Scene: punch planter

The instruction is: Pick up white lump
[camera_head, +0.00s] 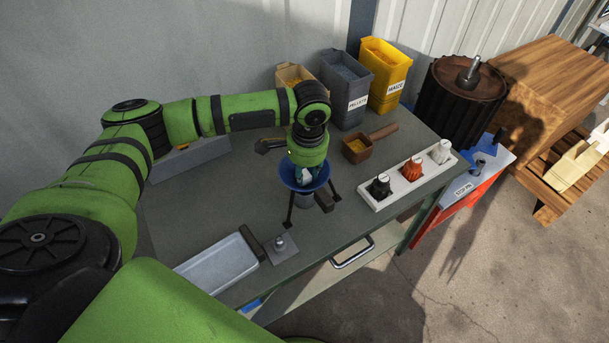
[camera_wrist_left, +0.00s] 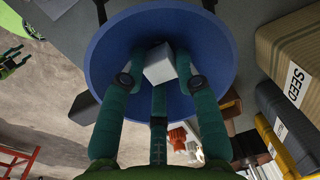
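A pale, blocky white lump (camera_wrist_left: 159,64) shows inside a blue bowl (camera_wrist_left: 105,65) in the left wrist view. My left gripper (camera_wrist_left: 160,68) reaches down into the bowl with its teal fingers around the lump. The right-hand finger looks very close to it; whether all fingers press on it I cannot tell. In the head view my left gripper (camera_head: 305,175) points down into the blue bowl (camera_head: 284,178), which stands on dark legs, and mostly hides the lump. A small green gripper, apparently my right one (camera_wrist_left: 14,62), shows at the left edge of the left wrist view.
A white rack (camera_head: 398,185) holds a black, a red and a white-topped piece to the right. A brown scoop (camera_head: 358,151) and bins, including a yellow one (camera_head: 384,75), stand behind. A pale tray (camera_head: 217,268) lies front left. Bare tabletop lies left of the bowl.

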